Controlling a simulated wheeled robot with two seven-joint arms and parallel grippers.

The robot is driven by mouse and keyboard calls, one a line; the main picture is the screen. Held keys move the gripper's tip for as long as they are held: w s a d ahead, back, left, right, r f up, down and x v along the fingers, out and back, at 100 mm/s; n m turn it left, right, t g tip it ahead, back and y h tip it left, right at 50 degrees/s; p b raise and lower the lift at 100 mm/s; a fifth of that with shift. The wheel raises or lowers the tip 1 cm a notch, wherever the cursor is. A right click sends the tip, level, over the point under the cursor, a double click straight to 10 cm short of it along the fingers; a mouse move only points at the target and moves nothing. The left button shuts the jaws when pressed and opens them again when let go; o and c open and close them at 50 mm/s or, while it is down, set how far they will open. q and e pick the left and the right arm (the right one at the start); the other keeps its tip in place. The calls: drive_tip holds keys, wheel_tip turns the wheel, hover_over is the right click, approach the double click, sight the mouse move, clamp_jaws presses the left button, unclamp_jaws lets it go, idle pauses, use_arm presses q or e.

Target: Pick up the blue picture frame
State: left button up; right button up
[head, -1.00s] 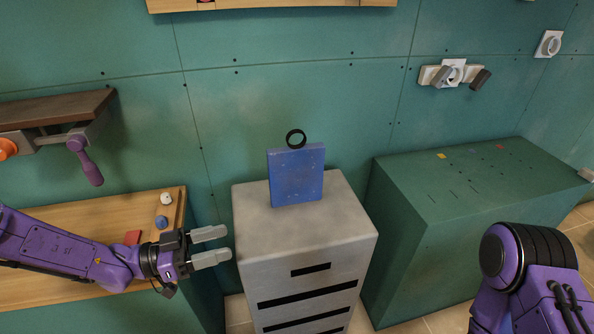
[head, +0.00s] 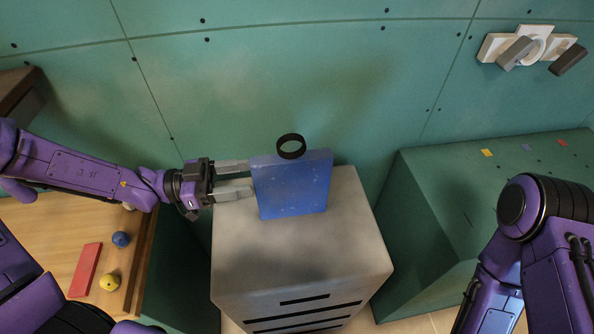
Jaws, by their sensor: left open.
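The blue picture frame (head: 292,188) is a flat blue slab standing upright on top of the grey drawer cabinet (head: 290,250), with a black ring (head: 291,146) at its top edge. My left gripper (head: 242,179) is open at the left side of the frame. Its two fingers point right, one toward the back and one toward the front, with their tips at the frame's left edge. I cannot tell whether they touch it. Of my right arm (head: 540,240) only purple links show at the lower right; its gripper is out of view.
A green block-shaped counter (head: 430,220) stands right of the cabinet. At the left, a wooden top (head: 60,235) holds a red block (head: 85,270), a blue knob (head: 121,239) and a yellow piece (head: 109,282). The green wall (head: 300,80) is close behind the frame. White sockets (head: 528,46) are at upper right.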

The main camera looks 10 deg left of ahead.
sight(279, 174)
use_arm(q)
drive_tip(key=d, duration=0.2)
drive_tip(key=shift+d+r, duration=0.25)
drive_tip(key=shift+d, duration=0.15)
drive_tip(key=x, duration=0.2)
drive_tip(key=p+x, duration=0.1)
drive_tip(key=x, duration=0.2)
drive_tip(key=shift+w+f, duration=0.1)
drive_tip(key=shift+w, duration=0.3)
drive_tip(key=shift+d, duration=0.35)
clamp_jaws()
